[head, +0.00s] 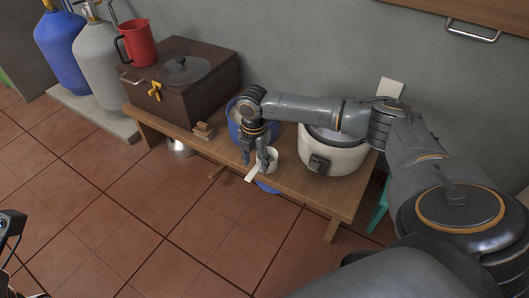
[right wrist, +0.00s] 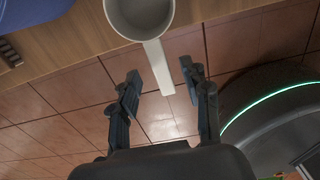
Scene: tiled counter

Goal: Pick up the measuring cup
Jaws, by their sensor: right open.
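The measuring cup (head: 272,155) is white with a long flat handle. It stands near the front edge of the wooden bench, its handle sticking out past the edge. In the right wrist view the cup (right wrist: 140,14) is at the top, partly cut off, and its handle (right wrist: 160,75) reaches down between the fingers. My right gripper (head: 256,163) is open and points down at the handle, one finger on each side of it. The fingers (right wrist: 160,73) show gaps to the handle on both sides. My left gripper cannot be made out.
A white cooker (head: 335,155) stands right of the cup, and a blue container (head: 236,130) is behind my gripper. A small wooden block (head: 203,131), a brown box (head: 185,100) and a red jug (head: 139,43) are to the left. The tiled floor before the wooden bench (head: 300,190) is clear.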

